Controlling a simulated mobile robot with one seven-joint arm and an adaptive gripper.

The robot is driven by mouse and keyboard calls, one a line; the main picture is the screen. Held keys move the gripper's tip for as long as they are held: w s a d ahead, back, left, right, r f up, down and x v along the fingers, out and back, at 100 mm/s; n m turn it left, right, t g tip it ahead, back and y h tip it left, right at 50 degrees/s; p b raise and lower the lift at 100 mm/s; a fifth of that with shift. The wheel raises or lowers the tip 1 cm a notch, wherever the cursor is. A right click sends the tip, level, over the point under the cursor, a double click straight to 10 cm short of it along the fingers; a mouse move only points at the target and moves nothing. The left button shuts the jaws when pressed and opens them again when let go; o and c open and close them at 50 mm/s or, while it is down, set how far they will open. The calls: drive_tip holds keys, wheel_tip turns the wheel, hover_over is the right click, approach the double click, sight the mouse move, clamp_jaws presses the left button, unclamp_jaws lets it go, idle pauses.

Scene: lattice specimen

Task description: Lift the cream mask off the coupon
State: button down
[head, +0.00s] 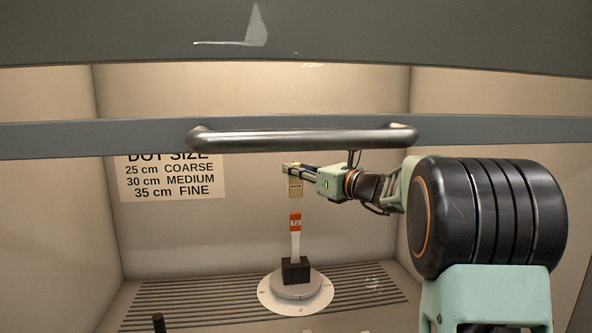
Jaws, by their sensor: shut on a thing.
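The cream mask (295,189) is a small pale block with dark lettering, held between the jaws of my gripper (289,171). My gripper is shut on it, reaching in from the right. The coupon (295,243) stands upright below, white with an orange label band near its top. A gap shows between the mask's lower edge and the orange band; a pale upper part of the coupon may be in it, too faint to tell. The coupon's foot is in a black block (295,268) on a round grey turntable (297,285).
A metal handle bar (302,138) on a grey sash crosses the view above my gripper. A dot-size sign (172,180) is on the back wall. A slotted grille (180,297) covers the booth floor. A dark post (159,323) stands at the front left.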

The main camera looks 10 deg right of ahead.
drive_tip(key=shift+r+p, duration=0.5)
drive_tip(key=shift+r, duration=0.15)
idle(0.3)
